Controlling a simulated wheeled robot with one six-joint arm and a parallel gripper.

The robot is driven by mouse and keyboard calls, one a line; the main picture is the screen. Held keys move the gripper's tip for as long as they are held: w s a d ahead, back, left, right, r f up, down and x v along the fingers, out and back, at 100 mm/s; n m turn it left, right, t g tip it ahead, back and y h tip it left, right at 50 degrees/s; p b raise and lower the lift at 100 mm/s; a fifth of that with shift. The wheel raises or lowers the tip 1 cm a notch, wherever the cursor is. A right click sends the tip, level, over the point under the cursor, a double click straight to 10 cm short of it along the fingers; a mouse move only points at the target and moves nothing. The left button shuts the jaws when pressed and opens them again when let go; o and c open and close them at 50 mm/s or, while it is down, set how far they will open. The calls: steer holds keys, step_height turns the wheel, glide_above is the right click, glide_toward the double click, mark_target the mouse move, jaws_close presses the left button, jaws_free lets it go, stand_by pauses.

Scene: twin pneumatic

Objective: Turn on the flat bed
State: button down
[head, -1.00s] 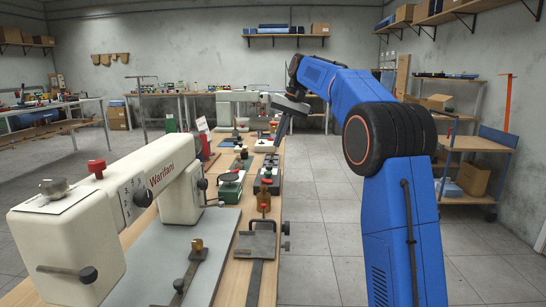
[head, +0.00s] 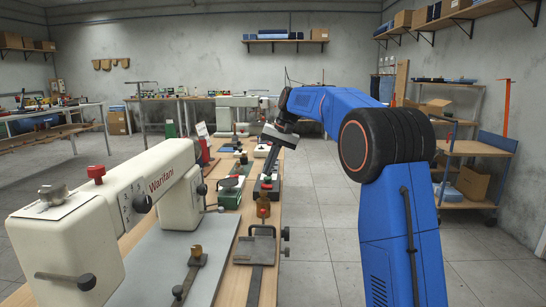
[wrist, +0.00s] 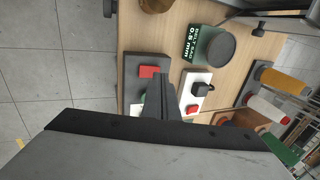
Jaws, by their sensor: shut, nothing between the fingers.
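My gripper (wrist: 163,98) is shut and empty, pointing down over the bench. In the head view my gripper (head: 270,172) is at the dark box (head: 262,194) near the bench's right edge. I cannot read which control belongs to the flat bed.
A white box (wrist: 196,92) with a black knob and a red button is close beside the fingers. A green block (wrist: 200,43) with a black round top is behind it. The floor right of the bench is clear.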

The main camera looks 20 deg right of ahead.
mark_target(265, 187)
steer(key=shift+x, duration=2.35)
steer(key=shift+a+f+h, duration=0.2)
steer(key=shift+a+h, duration=0.05)
steer(key=shift+h, duration=0.15)
steer(key=shift+d, duration=0.2)
steer(key=shift+s+d+r, duration=0.1)
steer(key=shift+s+d, duration=0.1)
steer(key=shift+d, duration=0.45)
steer(key=w+a+v, duration=0.1)
steer(key=v, duration=1.2)
steer(key=shift+a+r, duration=0.25)
steer(key=shift+r, duration=0.4)
